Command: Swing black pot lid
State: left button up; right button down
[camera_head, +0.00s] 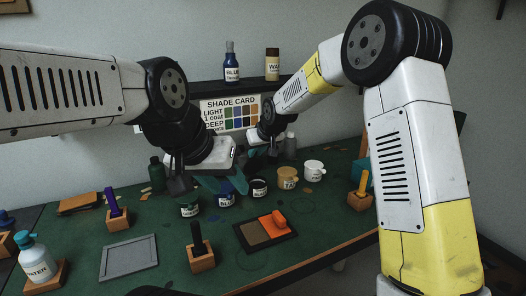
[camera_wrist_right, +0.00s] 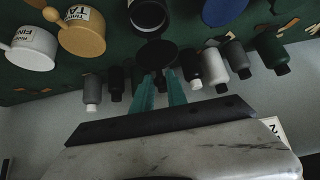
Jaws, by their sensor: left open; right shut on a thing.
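The black pot (camera_head: 259,188) stands on the green table, between the blue pot and the tan pot. In the right wrist view the black pot (camera_wrist_right: 148,14) shows its open mouth. Its black lid (camera_wrist_right: 157,54) is at the tips of my right gripper (camera_wrist_right: 160,76), whose teal fingers are shut on it, beside the pot's rim. In the head view the right fingertips and lid are hard to make out.
A tan pot (camera_head: 288,178) and white pot (camera_head: 314,171) stand to the right. Several bottles stand behind my right gripper. A shelf (camera_head: 200,88) and shade card (camera_head: 230,113) are at the back.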

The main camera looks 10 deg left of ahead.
jog(key=shift+s+d+f, duration=0.25)
jog(key=shift+s+d, duration=0.15)
jog(key=shift+s, duration=0.15)
jog(key=shift+s+d+f, duration=0.25)
jog(key=shift+s+d, duration=0.1)
jog(key=shift+s, duration=0.2)
jog(key=shift+s+d+f, duration=0.75)
jog(key=shift+s+f, duration=0.1)
jog(key=shift+s, duration=0.2)
jog(key=shift+s+d+f, duration=0.3)
jog(key=shift+s+f, duration=0.15)
jog(key=shift+f, duration=0.15)
jog(key=shift+s+d+f, duration=0.25)
jog(key=shift+s+f, duration=0.15)
jog(key=shift+f, duration=0.15)
